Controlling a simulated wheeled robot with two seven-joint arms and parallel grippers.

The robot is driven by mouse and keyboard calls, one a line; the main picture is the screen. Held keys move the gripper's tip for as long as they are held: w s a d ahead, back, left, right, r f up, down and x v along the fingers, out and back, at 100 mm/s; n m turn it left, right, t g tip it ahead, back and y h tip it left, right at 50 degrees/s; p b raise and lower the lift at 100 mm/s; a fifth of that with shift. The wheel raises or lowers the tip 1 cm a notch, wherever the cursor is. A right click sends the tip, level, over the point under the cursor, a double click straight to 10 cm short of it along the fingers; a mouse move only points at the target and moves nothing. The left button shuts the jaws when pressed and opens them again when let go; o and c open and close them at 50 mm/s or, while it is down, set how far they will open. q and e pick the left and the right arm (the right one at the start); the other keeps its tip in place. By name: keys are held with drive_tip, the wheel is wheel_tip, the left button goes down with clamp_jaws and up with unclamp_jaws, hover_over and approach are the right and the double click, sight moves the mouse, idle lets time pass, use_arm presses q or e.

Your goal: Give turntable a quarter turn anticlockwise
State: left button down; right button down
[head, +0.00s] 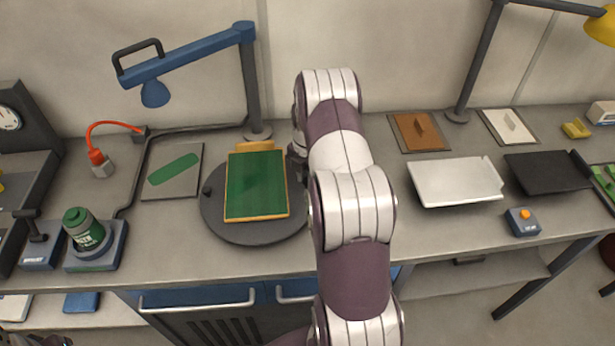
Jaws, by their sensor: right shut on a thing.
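The turntable (255,232) is a dark grey round disc on the bench, left of the middle. A green board (257,185) with a wooden edge lies on it. A small dark knob (207,190) stands at the disc's left rim. My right gripper (297,158) is at the disc's far right edge, mostly hidden behind my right arm. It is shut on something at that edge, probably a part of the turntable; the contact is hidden. A dark piece at the bottom left corner appears to be my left gripper (42,339), and its jaws cannot be made out.
A blue lamp (190,57) reaches over the bench behind the turntable. A green canister (83,232) on a stand is at left. A white tray (455,182), a black tray (548,173) and a blue button box (523,222) are at right. The bench front before the disc is clear.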

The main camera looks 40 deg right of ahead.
drive_tip(key=c, duration=0.9)
unclamp_jaws()
drive_tip(key=shift+r, duration=0.1)
wheel_tip(320, 180, up, 7)
drive_tip(key=shift+r+b, duration=0.15)
drive_tip(key=shift+b, duration=0.85)
wheel_tip(320, 180, up, 5)
drive_tip(key=shift+r+p, duration=0.2)
drive_tip(key=shift+p, duration=0.95)
